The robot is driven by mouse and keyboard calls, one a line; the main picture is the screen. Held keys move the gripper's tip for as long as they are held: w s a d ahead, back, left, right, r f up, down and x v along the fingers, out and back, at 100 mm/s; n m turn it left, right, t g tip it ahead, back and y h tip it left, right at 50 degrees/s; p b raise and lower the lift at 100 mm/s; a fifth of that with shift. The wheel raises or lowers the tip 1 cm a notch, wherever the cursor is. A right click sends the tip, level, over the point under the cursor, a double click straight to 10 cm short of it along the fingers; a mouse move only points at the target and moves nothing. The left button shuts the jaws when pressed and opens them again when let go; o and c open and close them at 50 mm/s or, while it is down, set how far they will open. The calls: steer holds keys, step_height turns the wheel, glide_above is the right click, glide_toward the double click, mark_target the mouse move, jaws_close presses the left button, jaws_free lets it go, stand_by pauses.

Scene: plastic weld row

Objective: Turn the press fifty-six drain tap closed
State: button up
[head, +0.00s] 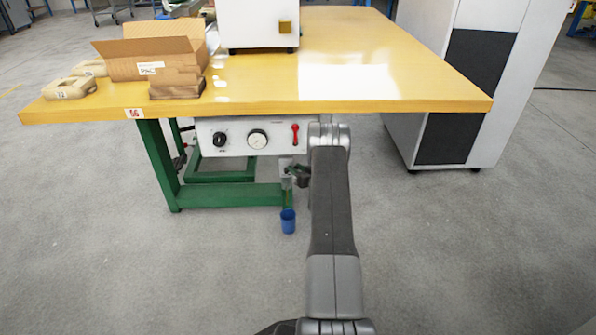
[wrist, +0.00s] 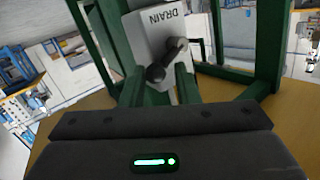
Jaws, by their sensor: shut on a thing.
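The drain tap shows in the wrist view as a dark lever (wrist: 157,73) on a pale plate (wrist: 150,32) marked DRAIN, which appears upside down. My gripper (wrist: 160,84) has its two fingers on either side of the lever's knob end and is shut on it. In the head view my gripper (head: 299,176) is low under the front edge of the bench, beside the panel's right end. My arm hides part of that area, and the tap's details are too small to tell there.
The yellow bench top (head: 400,80) bears a number label, 56 (head: 134,113), and an open carton (head: 150,65). Below it are a panel with a gauge (head: 257,139) and a red lever (head: 295,134), and green legs (head: 158,165). A blue cup (head: 288,222) is below my gripper.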

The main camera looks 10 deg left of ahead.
steer(key=shift+s+a+f, duration=0.1)
steer(key=shift+s+f, duration=0.2)
steer(key=shift+f, duration=0.05)
steer(key=o, duration=1)
steer(key=shift+f, duration=0.1)
steer(key=shift+w+r, duration=0.1)
steer(key=shift+r, duration=0.15)
steer(key=p+v, duration=0.4)
steer(key=v, duration=0.9)
steer(key=shift+s+d+r+p, duration=0.2)
steer(key=shift+s+r+p, duration=0.05)
steer(key=shift+p, duration=0.05)
